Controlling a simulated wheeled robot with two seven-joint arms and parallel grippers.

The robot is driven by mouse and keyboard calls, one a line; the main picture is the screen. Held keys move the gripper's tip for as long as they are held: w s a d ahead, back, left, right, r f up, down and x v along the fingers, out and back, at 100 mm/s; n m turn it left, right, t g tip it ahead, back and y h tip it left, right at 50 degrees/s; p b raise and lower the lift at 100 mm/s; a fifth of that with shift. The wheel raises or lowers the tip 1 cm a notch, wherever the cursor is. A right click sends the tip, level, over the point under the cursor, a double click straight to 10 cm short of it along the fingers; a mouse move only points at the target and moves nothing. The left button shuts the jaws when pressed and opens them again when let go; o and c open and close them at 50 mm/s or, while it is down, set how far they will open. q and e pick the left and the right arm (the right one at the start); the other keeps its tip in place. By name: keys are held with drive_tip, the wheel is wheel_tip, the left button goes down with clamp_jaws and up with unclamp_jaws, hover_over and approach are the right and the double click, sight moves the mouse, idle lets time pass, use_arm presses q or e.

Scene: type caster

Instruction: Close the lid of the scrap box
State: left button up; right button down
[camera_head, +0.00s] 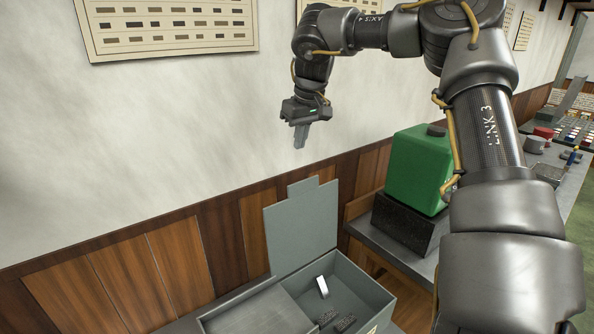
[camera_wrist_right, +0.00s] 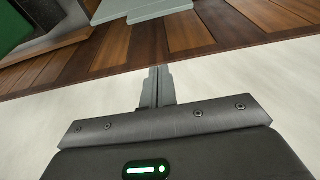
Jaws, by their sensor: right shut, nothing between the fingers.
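The grey scrap box (camera_head: 372,288) stands at the bottom centre of the head view. Its lid (camera_head: 302,226) is open and stands upright at the back, with a tab on its top edge. Part of the grey lid also shows at the top of the right wrist view (camera_wrist_right: 145,9). My right gripper (camera_head: 300,142) is shut and empty, pointing down in the air above the lid and apart from it. Its closed fingers also show in the right wrist view (camera_wrist_right: 157,88). My left gripper is not in view.
Inside the box lie a small white piece (camera_head: 322,287) and dark scraps (camera_head: 345,323). A green container (camera_head: 417,168) stands on a dark block (camera_head: 405,226) to the right. Wood panelling (camera_head: 180,262) and a pale wall are behind. The air around the lid looks clear.

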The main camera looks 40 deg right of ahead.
wheel_tip(320, 180, down, 9)
drive_tip(key=s+p, duration=0.1)
drive_tip(key=p, duration=0.5)
drive_tip(key=shift+s+p, duration=0.35)
drive_tip(key=shift+s, duration=0.05)
drive_tip(key=shift+w+f, duration=0.1)
drive_tip(key=shift+f, duration=0.05)
